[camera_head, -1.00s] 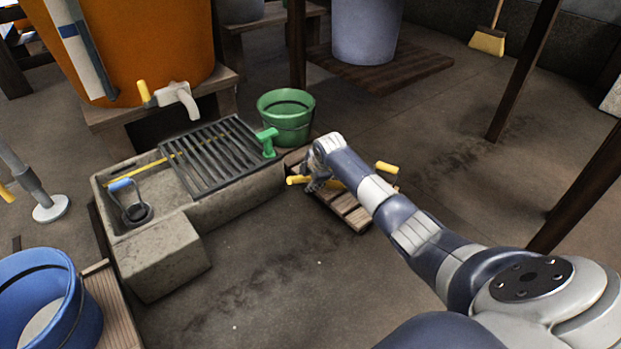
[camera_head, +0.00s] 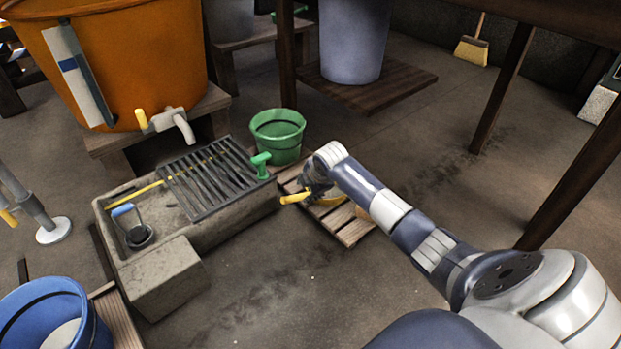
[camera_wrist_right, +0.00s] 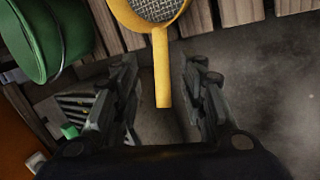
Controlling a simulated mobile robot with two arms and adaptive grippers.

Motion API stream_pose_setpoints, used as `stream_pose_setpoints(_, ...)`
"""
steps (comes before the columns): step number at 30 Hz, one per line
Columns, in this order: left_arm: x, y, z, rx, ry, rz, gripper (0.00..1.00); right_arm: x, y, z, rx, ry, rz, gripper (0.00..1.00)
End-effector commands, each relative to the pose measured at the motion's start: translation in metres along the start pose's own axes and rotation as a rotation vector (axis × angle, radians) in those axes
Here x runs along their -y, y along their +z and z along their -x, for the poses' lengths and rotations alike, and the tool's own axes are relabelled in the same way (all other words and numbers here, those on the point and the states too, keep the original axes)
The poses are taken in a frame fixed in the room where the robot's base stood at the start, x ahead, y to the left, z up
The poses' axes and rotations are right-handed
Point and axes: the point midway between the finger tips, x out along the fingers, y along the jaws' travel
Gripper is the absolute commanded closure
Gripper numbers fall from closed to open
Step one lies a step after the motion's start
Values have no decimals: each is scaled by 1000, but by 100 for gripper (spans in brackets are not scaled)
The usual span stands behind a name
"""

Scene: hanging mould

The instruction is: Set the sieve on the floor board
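The sieve is yellow with a round grey mesh (camera_wrist_right: 158,8) and a straight handle (camera_wrist_right: 162,75). In the head view its handle (camera_head: 293,198) sticks out left of my right gripper (camera_head: 314,187), and part of its rim shows beneath my wrist. The sieve appears to rest on the slatted wooden floor board (camera_head: 352,233); the wrist view also shows slats (camera_wrist_right: 238,12) around its rim. My right gripper (camera_wrist_right: 161,66) is open, its fingers apart on either side of the handle with gaps to both. My left gripper is not in view.
A green bucket (camera_head: 277,135) stands behind the board. The stone trough (camera_head: 232,222), with a dark grate (camera_head: 212,180) and a green-handled tool (camera_head: 261,165), lies left of it. Dark posts (camera_head: 503,85) stand to the right. The floor in front is clear.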

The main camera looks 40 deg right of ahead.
Motion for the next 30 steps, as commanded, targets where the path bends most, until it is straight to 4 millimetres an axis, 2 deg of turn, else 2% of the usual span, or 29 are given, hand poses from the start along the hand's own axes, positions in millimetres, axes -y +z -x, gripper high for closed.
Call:
stream_pose_setpoints(1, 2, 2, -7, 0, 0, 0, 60, -1, 0, 9, 0, -2, 1, 61)
stream_pose_setpoints(4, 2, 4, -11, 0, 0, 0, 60, 0, 0, 15, 0, -1, 0, 61)
stream_pose_setpoints(14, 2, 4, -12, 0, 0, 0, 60, 1, -1, 18, -2, -1, 0, 61)
stream_pose_setpoints(17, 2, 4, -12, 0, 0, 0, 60, -6, -19, 23, -51, 17, 17, 61)
stream_pose_setpoints(20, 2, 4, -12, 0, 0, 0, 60, -22, -70, 39, -193, 70, 65, 61)
stream_pose_setpoints(23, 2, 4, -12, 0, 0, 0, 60, -46, -148, 77, -416, 170, 143, 61)
stream_pose_setpoints(24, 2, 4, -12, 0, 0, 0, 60, -56, -181, 100, -515, 222, 178, 61)
stream_pose_setpoints(26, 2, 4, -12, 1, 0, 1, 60, -68, -227, 139, -662, 305, 227, 61)
stream_pose_setpoints(27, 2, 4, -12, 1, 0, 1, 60, -76, -255, 168, -758, 365, 258, 61)
stream_pose_setpoints(29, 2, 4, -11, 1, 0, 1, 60, -85, -293, 217, -899, 461, 300, 61)
stream_pose_setpoints(30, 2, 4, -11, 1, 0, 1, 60, -89, -315, 252, -992, 527, 322, 61)
